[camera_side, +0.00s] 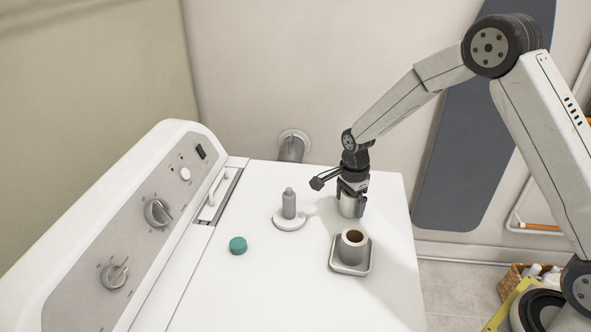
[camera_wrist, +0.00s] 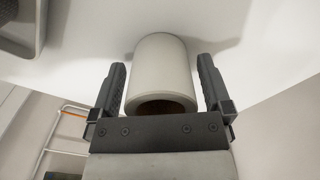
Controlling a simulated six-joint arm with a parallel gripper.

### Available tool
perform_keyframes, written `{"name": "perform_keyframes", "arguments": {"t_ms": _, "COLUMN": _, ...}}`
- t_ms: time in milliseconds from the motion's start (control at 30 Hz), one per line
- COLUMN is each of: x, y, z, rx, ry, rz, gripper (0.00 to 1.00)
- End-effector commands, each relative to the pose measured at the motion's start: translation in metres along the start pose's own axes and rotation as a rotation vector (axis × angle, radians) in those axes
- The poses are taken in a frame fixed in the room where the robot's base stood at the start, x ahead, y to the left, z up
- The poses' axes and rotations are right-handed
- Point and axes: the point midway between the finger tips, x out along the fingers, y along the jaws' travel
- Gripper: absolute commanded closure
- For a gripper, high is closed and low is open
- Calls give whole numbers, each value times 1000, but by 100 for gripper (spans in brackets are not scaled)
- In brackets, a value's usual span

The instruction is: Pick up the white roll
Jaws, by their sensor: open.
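The white roll (camera_side: 347,207) stands upright on the white machine top, toward its back right in the side view. In the wrist view the white roll (camera_wrist: 162,72) lies between my two dark fingers, with its brown core opening showing at the lower end. My gripper (camera_side: 350,196) points down over the roll in the side view. It is open, with one finger on each side of the roll. The wrist view shows a gap between each finger and the roll's sides.
A grey roll with a brown core (camera_side: 353,246) stands on a small square tray (camera_side: 337,265) in front. A grey bottle (camera_side: 289,205) stands on a round white dish (camera_side: 289,223). A green cap (camera_side: 238,245) lies left. The control panel (camera_side: 140,225) rises along the left side.

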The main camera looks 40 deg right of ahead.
Motion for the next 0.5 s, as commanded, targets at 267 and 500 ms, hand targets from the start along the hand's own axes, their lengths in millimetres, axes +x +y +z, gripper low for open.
{"name": "perform_keyframes", "arguments": {"t_ms": 267, "x": 8, "y": 0, "z": 0, "rx": 0, "ry": -1, "rz": -2, "gripper": 0}}
{"name": "perform_keyframes", "arguments": {"t_ms": 500, "x": 8, "y": 0, "z": 0, "rx": 0, "ry": -1, "rz": -2, "gripper": 0}}
